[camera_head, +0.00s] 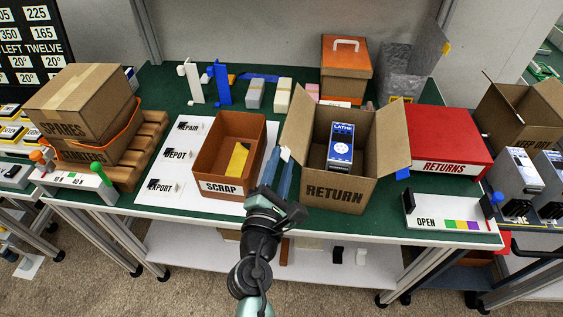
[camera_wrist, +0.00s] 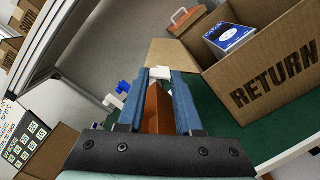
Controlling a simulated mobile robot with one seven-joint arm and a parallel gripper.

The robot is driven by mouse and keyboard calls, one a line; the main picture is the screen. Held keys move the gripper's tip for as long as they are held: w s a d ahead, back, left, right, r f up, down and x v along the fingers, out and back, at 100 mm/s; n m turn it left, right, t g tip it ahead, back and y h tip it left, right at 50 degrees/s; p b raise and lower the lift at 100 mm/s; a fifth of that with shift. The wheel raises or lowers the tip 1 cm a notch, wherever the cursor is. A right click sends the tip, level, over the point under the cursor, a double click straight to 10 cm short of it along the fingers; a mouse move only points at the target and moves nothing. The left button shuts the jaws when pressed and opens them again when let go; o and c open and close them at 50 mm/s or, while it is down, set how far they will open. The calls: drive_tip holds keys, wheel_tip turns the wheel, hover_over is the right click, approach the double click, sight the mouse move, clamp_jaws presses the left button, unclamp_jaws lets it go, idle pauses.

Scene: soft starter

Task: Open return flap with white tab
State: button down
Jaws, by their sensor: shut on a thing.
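The brown cardboard box marked RETURN (camera_head: 334,194) stands open on the green bench, and its front also shows in the wrist view (camera_wrist: 275,90). Its left flap (camera_head: 296,115) leans outward to the left; it shows beyond my fingers in the wrist view (camera_wrist: 172,54). The white tab (camera_head: 285,154) is at that flap's outer edge, between my fingertips in the wrist view (camera_wrist: 160,73). My gripper (camera_head: 284,161) is shut on the tab, its blue fingers pointing up. A blue-and-white LATHE unit (camera_head: 341,148) stands inside the box.
The orange-brown SCRAP bin (camera_head: 222,187) stands close left of my gripper. The box's right flap (camera_head: 393,140) hangs outward with a blue tab (camera_head: 403,174), beside the red RETURNS case (camera_head: 440,135). A white OPEN panel (camera_head: 450,217) is at the front right.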

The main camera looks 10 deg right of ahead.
drive_tip(key=c, duration=0.6)
unclamp_jaws()
drive_tip(key=shift+o, duration=0.2)
drive_tip(key=shift+s, duration=0.1)
drive_tip(key=b+v, duration=0.2)
drive_tip(key=v, duration=1.1)
